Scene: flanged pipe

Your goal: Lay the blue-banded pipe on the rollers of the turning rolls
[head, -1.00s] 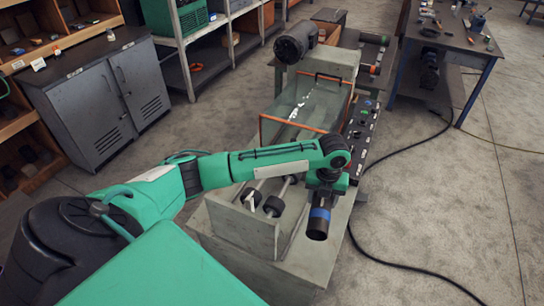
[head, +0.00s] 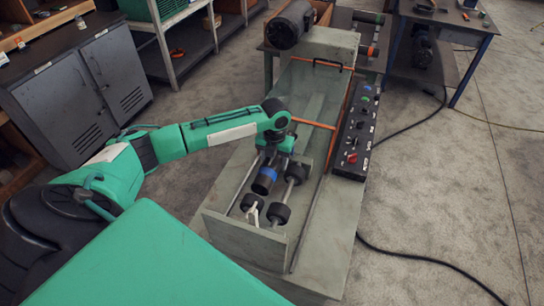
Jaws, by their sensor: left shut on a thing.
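The blue-banded pipe (head: 264,182) is a short dark cylinder with a blue band around it. My left gripper (head: 275,160) is shut on it, and the arm hides its far end. The pipe is over the turning rolls, between the two roller shafts and lined up with them. Black rollers show at the near end, one on the left (head: 252,203) and one on the right (head: 278,214). I cannot tell whether the pipe touches the rollers. My right gripper is not in view.
The machine's near end plate (head: 243,236) stands in front of the rollers. A clear guard (head: 308,95) with orange edges is behind the gripper. A control panel (head: 359,130) with knobs runs along the right. A grey cabinet (head: 80,90) stands at left. The floor at right is mostly open.

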